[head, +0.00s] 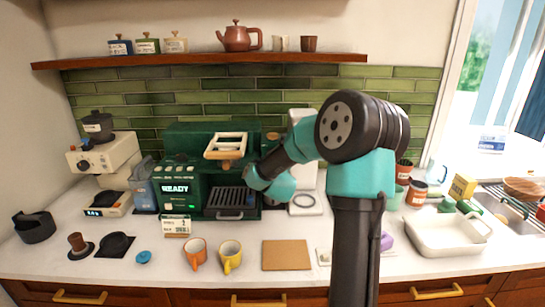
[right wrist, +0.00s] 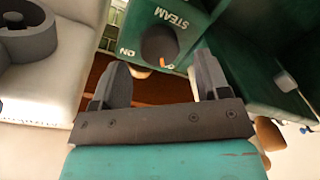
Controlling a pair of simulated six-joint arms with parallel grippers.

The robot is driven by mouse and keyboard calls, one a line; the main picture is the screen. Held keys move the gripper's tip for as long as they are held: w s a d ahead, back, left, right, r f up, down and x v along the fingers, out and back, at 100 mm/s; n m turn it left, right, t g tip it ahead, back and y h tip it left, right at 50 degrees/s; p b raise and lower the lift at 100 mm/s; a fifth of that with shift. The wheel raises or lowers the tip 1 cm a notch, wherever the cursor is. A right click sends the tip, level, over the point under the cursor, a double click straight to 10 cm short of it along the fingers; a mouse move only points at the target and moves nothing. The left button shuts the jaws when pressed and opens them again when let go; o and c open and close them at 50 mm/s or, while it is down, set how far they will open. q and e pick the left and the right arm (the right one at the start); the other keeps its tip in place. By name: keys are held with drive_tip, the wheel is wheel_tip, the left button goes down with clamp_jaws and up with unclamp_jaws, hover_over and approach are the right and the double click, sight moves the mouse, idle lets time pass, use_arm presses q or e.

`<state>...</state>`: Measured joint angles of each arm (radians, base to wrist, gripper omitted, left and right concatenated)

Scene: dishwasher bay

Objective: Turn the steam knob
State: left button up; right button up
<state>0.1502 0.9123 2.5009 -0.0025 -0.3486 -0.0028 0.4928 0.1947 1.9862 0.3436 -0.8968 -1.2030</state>
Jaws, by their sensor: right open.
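The steam knob (right wrist: 158,44) is a dark round knob with an orange mark, on the green panel of the coffee machine (head: 190,133). In the right wrist view the word STEAM is above it and ON is at its left. The orange mark is on the knob's lower edge, towards my gripper. My right gripper (right wrist: 160,60) is open, its fingers to either side of and below the knob; I see no clear contact. In the head view the gripper's tips and the knob are hidden or too small to tell. My left gripper is not in view.
A grinder (head: 90,160) stands left of the machine. A white tray (head: 445,248) sits at right. A shelf (head: 200,59) runs above.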

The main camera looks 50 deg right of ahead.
drive_tip(key=shift+x, duration=1.35)
drive_tip(key=shift+c, duration=0.3)
drive_tip(key=c, duration=0.9)
drive_tip(key=shift+o, duration=0.2)
drive_tip(key=shift+m, duration=0.4)
drive_tip(key=shift+m+h, duration=0.3)
drive_tip(key=shift+m, duration=2.8)
drive_tip(key=o, duration=0.9)
